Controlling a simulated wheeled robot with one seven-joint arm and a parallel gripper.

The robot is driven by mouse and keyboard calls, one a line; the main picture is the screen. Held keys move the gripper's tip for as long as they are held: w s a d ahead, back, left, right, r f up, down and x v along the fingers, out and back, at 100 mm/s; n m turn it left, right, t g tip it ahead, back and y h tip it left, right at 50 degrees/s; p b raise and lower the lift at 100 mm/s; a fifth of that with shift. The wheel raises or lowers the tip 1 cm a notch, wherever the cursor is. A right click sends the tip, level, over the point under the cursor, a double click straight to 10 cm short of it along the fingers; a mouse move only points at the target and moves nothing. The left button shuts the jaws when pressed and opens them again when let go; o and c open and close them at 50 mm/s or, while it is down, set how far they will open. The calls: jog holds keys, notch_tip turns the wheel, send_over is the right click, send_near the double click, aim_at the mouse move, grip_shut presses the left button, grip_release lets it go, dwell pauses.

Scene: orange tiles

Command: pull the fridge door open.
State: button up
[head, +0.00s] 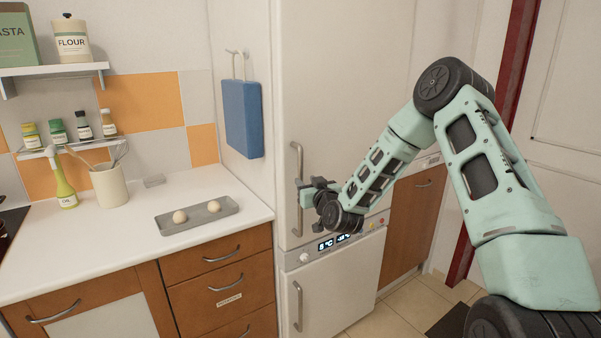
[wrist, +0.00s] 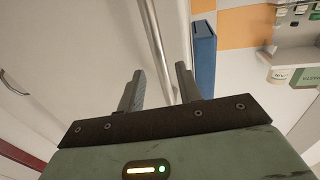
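The white fridge (head: 340,90) stands in the middle of the head view with its upper door closed. Its long grey vertical handle (head: 297,165) is near the door's left edge. My gripper (head: 308,190) is at the lower half of this handle, at its right side and close to it. In the wrist view my gripper (wrist: 159,88) has its two fingers well apart. A pale bar, likely the handle (wrist: 152,40), runs up the picture between and beyond them. I cannot tell whether a finger touches it.
A lower white door with its own handle (head: 298,306) is under the display panel (head: 335,242). A counter (head: 90,235) with a tray (head: 197,216) is at left. A blue board (head: 242,118) hangs beside the fridge. Tiled floor (head: 385,322) shows at lower right.

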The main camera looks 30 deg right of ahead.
aim_at(302, 177)
jog(key=shift+w+d+p, duration=0.2)
jog(key=shift+w+p, duration=0.1)
jog(key=shift+w, duration=1.05)
jog(key=shift+w+d+p, duration=0.2)
jog(key=shift+w+p, duration=0.05)
jog(key=shift+w, duration=1.1)
grip_shut()
